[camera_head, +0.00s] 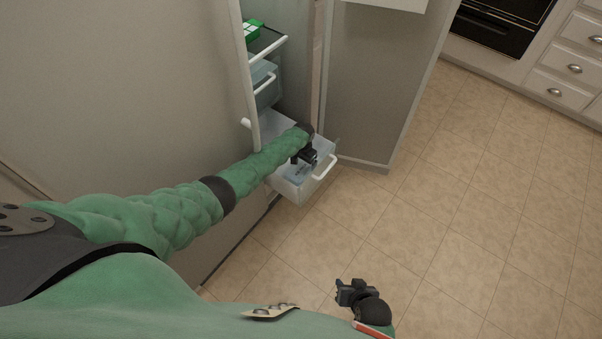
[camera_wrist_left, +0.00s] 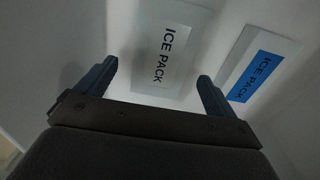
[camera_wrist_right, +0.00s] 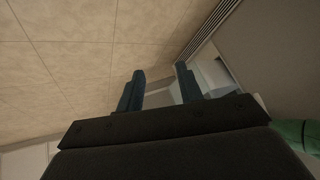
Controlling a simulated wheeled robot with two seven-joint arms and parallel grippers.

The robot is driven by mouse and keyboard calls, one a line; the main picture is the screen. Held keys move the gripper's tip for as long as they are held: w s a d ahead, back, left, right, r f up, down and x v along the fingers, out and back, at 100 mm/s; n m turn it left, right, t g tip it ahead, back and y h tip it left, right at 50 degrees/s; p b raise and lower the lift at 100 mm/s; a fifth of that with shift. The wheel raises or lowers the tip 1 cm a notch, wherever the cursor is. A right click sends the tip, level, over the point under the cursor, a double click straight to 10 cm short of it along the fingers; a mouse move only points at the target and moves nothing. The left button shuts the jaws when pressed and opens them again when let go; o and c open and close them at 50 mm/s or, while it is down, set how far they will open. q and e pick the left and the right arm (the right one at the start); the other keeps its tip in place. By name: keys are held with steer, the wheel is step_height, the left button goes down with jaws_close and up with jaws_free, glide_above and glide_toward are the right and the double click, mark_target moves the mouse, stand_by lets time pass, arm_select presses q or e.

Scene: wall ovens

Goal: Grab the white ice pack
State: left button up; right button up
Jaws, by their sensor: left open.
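The white ice pack (camera_wrist_left: 169,48) lies flat in the white drawer, its "ICE PACK" label facing up, between and beyond the fingers of my left gripper (camera_wrist_left: 155,85) in the left wrist view. My left gripper is open and empty, and it also shows in the head view (camera_head: 305,157) reaching down into the pulled-out drawer (camera_head: 292,192). A second ice pack with a blue label (camera_wrist_left: 258,70) lies to the right of the white one, beyond the right finger. My right gripper (camera_wrist_right: 160,85) is open and empty, out over the floor, low in the head view (camera_head: 345,290).
The drawer has a white handle (camera_head: 325,168) at its front. Higher compartments (camera_head: 262,82) and a green item (camera_head: 253,29) are above it. The open fridge door (camera_head: 375,85) stands to the right. The tiled floor (camera_head: 450,220) is clear.

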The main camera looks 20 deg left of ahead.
mark_target(302, 168)
arm_select(q)
step_height(302, 168, down, 4)
steer(key=b, duration=0.3)
steer(key=shift+s+a+r, duration=0.1)
steer(key=shift+a+r, duration=0.05)
steer(key=shift+r, duration=0.1)
arm_select(e)
step_height(302, 168, down, 11)
steer(key=s+t, duration=0.1)
steer(key=shift+s, duration=0.15)
arm_select(q)
steer(key=shift+c, duration=0.4)
arm_select(e)
steer(key=shift+d, duration=0.1)
arm_select(q)
steer(key=c, duration=1.1)
steer(key=shift+c, duration=0.4)
arm_select(e)
steer(key=shift+r, duration=0.1)
arm_select(q)
steer(key=shift+r, duration=0.1)
arm_select(e)
steer(key=shift+s, duration=0.1)
